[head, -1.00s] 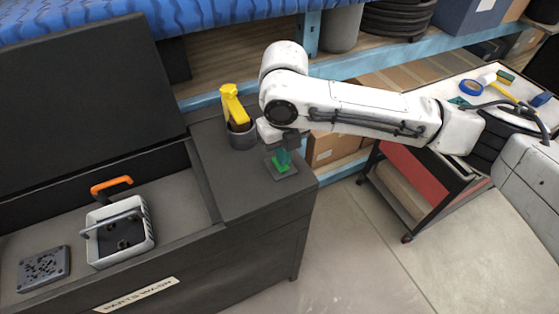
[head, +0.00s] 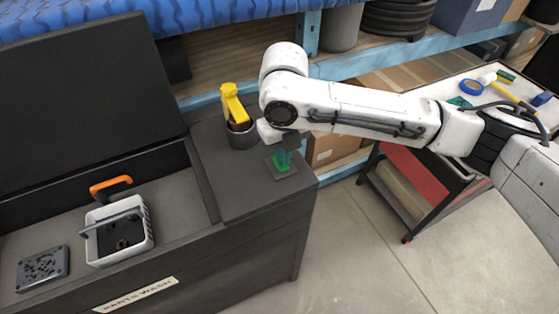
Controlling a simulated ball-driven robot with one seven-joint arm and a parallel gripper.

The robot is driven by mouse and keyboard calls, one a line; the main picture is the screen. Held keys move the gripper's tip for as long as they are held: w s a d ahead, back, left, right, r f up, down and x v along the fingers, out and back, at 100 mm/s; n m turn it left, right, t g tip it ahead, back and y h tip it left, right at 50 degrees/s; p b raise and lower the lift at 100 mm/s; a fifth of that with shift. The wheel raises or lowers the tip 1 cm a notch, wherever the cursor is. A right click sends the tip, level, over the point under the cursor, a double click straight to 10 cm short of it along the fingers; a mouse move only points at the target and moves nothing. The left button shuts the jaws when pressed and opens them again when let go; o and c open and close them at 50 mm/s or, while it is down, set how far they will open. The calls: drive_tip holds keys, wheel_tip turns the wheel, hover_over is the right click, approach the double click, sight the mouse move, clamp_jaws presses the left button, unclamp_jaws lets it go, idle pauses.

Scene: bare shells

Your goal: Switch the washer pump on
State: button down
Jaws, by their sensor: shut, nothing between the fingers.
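The parts washer (head: 240,245) is a dark cabinet with its lid (head: 85,90) raised and its basin open at the left. On its right top corner sits a dark square switch plate (head: 288,173) with a green part (head: 281,164). My gripper (head: 284,156) comes down from the arm's end directly over the green part. Its fingers are shut with nothing between them, at or just above the green part; I cannot tell whether they touch. The gripper partly hides the switch.
A dark cup (head: 243,138) with a yellow spray bottle (head: 233,105) stands just left of my gripper. In the basin are a white basket (head: 148,220) with a dark part and a grey plate (head: 43,268). A red cart (head: 418,165) stands at right. Floor (head: 390,260) is clear.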

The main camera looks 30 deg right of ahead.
drive_tip(key=shift+f+b, duration=0.5)
drive_tip(key=shift+f, duration=0.25)
idle(0.3)
drive_tip(key=shift+r, duration=0.15)
drive_tip(key=shift+r+p, duration=2.75)
drive_tip(key=shift+r, duration=0.6)
